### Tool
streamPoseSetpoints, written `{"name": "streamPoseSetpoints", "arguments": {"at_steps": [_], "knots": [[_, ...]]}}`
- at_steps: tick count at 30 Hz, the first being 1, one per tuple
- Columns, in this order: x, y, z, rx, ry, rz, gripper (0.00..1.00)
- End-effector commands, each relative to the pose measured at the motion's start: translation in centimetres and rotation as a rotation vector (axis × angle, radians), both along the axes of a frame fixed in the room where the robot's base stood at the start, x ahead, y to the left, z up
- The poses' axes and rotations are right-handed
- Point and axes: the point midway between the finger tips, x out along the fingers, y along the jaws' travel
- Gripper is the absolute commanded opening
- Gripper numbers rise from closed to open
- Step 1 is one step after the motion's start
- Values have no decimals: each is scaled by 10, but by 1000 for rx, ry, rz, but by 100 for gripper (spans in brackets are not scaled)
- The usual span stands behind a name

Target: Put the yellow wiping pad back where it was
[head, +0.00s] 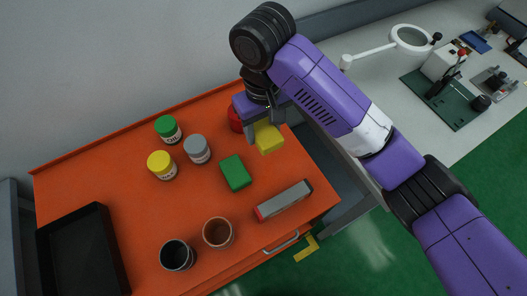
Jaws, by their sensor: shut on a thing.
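The yellow wiping pad (268,138) is a small yellow block in the head view, held at the right part of the orange cabinet top (110,185). My gripper (262,122) points down and is shut on the yellow pad. Whether the pad touches the surface cannot be told. A green pad (236,173) lies on the top, just left of and nearer than the yellow one. A red object (235,119) is partly hidden behind my gripper.
Jars with green (168,129), grey (197,149) and yellow (162,165) lids stand to the left. A grey box-like bar (284,201), a brown cup (217,233), a dark cup (177,255) and a black tray (82,255) lie nearer. A white bench (385,80) stands at right.

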Motion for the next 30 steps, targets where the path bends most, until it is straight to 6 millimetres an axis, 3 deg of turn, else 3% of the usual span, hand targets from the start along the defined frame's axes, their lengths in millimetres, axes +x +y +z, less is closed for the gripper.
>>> {"name": "streamPoseSetpoints", "arguments": {"at_steps": [3, 9, 14, 22, 30], "knots": [[-1, -1, -30, -1, 4, -1, 8], [0, -1, -64, -1, 2, -1, 8], [0, 0, -75, -1, 1, 0, 8], [0, 0, -110, -2, 1, 0, 8], [0, 0, -117, 0, 0, 1, 8]]}}
